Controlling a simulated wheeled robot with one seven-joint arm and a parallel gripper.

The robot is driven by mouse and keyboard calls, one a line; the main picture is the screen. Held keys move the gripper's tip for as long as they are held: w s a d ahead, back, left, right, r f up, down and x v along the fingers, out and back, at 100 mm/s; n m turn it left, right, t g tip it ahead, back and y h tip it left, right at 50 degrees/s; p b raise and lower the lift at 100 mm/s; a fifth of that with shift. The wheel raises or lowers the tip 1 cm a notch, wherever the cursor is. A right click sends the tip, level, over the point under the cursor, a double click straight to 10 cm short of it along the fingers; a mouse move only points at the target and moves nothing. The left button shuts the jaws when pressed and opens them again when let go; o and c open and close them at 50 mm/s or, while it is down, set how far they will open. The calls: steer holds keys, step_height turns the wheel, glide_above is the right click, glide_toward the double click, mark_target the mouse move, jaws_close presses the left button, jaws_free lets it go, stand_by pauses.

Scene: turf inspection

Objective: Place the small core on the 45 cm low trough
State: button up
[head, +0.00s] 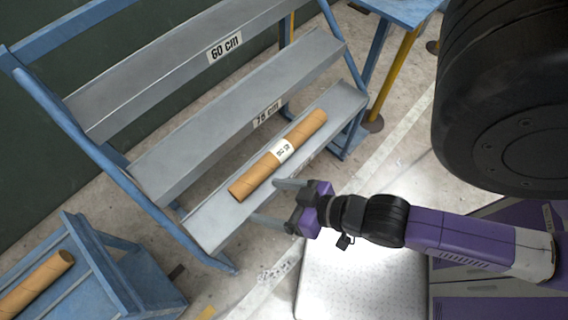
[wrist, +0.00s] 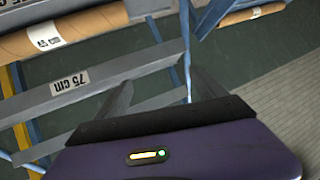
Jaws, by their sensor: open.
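A brown cardboard core (head: 255,179) with a white label lies lengthwise on the lowest grey trough (head: 213,225) of a blue-framed rack. A second brown core (head: 40,284) lies on a blue stand at lower left. The label print is too small to tell which is the small core. No 45 cm sign is readable. My gripper (head: 275,203) is open and empty, its fingers pointing at the lowest trough's front edge, just in front of the labelled core and apart from it. In the wrist view the fingers (wrist: 160,95) hold nothing; a labelled core (wrist: 95,22) shows at upper left.
The blue stand (head: 147,285) is at lower left. A blue table (head: 405,10) with yellow legs stands at the top right. Concrete floor is open before the rack.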

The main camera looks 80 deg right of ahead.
steer(key=s+a+r+n+t+y, duration=0.1)
steer(key=r+n, duration=0.1)
steer(key=r, duration=0.3)
steer(key=s+a+r+n+t+y, duration=0.1)
steer(key=s+a+r+n+t, duration=0.1)
steer(key=r, duration=0.4)
steer(key=shift+a, duration=0.15)
steer(key=shift+f, duration=0.15)
steer(key=shift+f+b, duration=0.3)
steer(key=shift+b, duration=0.05)
stand_by(0.7)
